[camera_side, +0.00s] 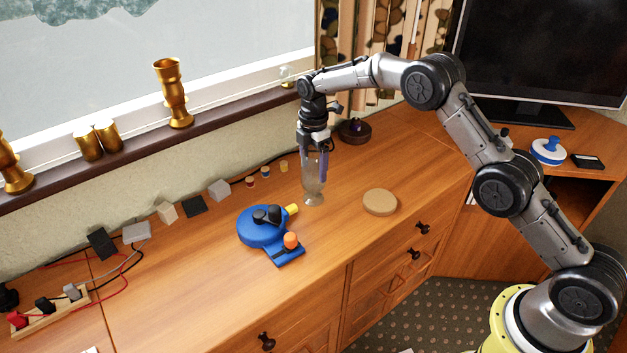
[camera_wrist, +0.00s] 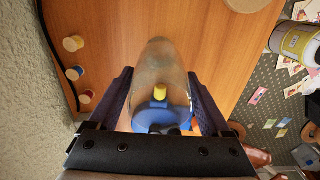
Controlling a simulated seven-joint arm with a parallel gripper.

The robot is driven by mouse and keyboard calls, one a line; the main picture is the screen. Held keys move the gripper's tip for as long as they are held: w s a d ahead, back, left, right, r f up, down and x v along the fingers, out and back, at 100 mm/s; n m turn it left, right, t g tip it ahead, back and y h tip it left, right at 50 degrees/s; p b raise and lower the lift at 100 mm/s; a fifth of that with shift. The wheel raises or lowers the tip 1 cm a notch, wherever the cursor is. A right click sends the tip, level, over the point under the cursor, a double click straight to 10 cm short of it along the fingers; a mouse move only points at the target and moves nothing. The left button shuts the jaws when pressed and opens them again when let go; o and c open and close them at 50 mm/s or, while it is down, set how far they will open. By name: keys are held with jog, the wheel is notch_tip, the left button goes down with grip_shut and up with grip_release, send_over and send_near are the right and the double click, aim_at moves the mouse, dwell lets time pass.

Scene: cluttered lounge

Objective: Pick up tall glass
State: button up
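The tall glass (camera_side: 313,190) is clear and stands upright on the wooden cabinet top, behind and right of a blue device. My gripper (camera_side: 315,160) points down over it, with its fingers at the glass's upper part. In the wrist view the glass (camera_wrist: 158,65) lies between the two dark, widely spaced fingers of my gripper (camera_wrist: 160,85). The fingers look open; whether either touches the glass is hard to tell. The blue device (camera_wrist: 150,117) shows through the glass.
The blue device (camera_side: 258,229) with a yellow nozzle stands close by, left of the glass. A round tan disc (camera_side: 380,202) lies to the right. Small spools (camera_side: 265,172) and grey blocks (camera_side: 218,189) line the wall side. The cabinet top in front of the disc is clear.

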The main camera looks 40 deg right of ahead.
grip_shut()
jog(key=shift+r, duration=0.1)
jog(key=shift+r, duration=0.1)
